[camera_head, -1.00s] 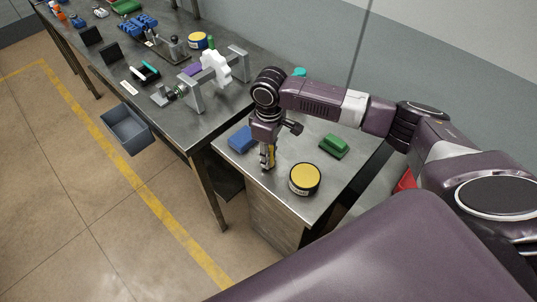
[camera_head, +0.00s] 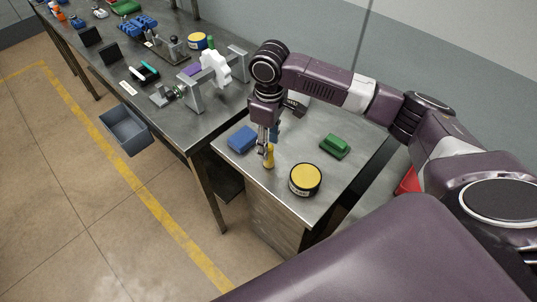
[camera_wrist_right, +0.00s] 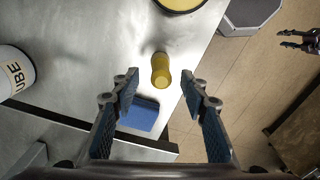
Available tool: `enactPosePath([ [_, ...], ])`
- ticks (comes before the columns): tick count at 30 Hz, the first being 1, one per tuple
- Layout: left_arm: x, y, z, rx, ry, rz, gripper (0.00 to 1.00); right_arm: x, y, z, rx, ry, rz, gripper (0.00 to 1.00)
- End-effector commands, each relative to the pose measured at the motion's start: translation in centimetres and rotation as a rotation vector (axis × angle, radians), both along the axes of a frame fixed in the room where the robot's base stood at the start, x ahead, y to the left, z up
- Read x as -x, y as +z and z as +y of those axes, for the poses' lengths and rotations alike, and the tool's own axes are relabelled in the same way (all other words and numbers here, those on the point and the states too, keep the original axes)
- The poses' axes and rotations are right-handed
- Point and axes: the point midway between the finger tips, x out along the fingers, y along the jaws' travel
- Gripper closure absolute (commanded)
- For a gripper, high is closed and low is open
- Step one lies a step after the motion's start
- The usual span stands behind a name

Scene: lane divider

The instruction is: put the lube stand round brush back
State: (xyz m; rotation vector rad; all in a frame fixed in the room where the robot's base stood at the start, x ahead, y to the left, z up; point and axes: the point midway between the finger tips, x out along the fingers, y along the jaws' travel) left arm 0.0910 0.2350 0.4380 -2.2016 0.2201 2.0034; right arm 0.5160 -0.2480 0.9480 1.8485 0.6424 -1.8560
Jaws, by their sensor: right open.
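The round brush, as far as I can tell, is the small yellow cylinder (camera_head: 269,158) standing on the small metal table. It also shows in the right wrist view (camera_wrist_right: 160,70), just beyond the fingertips; its bristles cannot be made out. My right gripper (camera_head: 264,146) is directly above and beside it in the head view. In the wrist view the right gripper (camera_wrist_right: 160,82) is open, with one finger each side and nothing gripped. A white container with letters "UBE" (camera_wrist_right: 16,74) stands at the left. My left gripper (camera_wrist_right: 298,41) shows small at the right edge, away from the table.
A blue block (camera_head: 242,139) lies left of the brush. A black tin with a yellow top (camera_head: 305,179) is close in front, and a green block (camera_head: 335,145) lies to the right. The long workbench (camera_head: 208,125) at left carries tools and a clamp-like fixture.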

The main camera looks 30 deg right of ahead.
Motion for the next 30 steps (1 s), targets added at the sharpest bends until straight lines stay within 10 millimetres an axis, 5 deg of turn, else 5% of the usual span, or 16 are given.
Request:
enactPosePath([
  [9,0.0,-1.1,0.0,0.000,0.000,0.000,0.63,-0.1,5.3,0.0,-0.001,0.000,-0.001,0.59],
  [22,0.1,-1.2,0.0,0.000,0.000,0.001,0.63,-0.1,6.3,-0.1,-0.001,0.000,0.001,0.59],
  [30,-0.2,2.0,-0.2,0.001,0.000,-0.002,0.63,0.0,9.3,0.0,-0.001,0.002,0.000,0.59],
])
